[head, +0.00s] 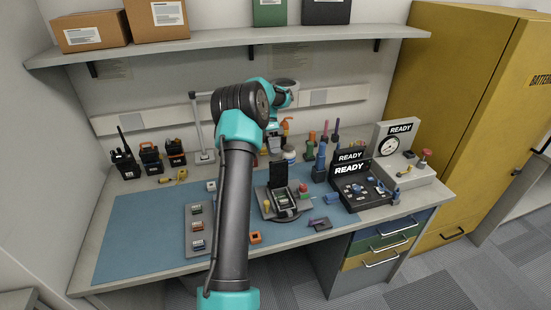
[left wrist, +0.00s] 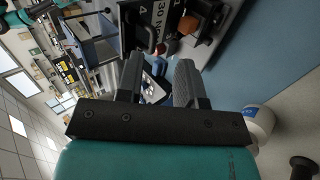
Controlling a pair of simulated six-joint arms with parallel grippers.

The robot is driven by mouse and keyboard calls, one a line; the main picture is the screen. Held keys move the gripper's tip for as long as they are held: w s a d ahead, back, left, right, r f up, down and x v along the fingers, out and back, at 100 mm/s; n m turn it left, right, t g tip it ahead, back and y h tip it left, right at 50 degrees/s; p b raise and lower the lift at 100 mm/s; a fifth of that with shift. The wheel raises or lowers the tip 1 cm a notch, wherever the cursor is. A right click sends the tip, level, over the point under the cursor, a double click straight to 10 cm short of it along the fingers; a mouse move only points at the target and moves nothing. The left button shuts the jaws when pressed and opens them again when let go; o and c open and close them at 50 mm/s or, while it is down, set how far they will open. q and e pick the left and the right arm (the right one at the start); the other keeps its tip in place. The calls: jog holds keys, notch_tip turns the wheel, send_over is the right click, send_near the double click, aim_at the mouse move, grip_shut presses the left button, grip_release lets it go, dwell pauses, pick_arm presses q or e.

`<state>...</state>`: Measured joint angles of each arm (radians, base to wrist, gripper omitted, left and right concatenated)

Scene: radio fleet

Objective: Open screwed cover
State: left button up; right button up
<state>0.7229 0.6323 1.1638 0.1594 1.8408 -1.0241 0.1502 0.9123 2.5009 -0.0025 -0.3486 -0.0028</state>
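A screwed cover cannot be made out clearly. A black device with an upright back panel (head: 278,177) stands in a grey holder on the blue mat (head: 140,235); its small parts are too small to tell. My left arm rises across the middle of the head view. My left gripper (head: 273,146) is near the back of the bench, beyond the holder, and its fingers are mostly hidden there. In the left wrist view the two dark fingers (left wrist: 158,78) stand apart with nothing clearly held between them. My right gripper is in neither view.
Several radios (head: 124,164) stand at the back left. A grey tray (head: 188,243) with small modules lies left of the holder. A black READY tester (head: 355,190) and a gauge unit (head: 405,172) stand right. A shelf (head: 230,39) overhangs the bench. The mat's left part is clear.

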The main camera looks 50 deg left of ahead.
pick_arm(q)
jog(key=shift+v, duration=1.55)
jog(key=shift+d+r, duration=0.1)
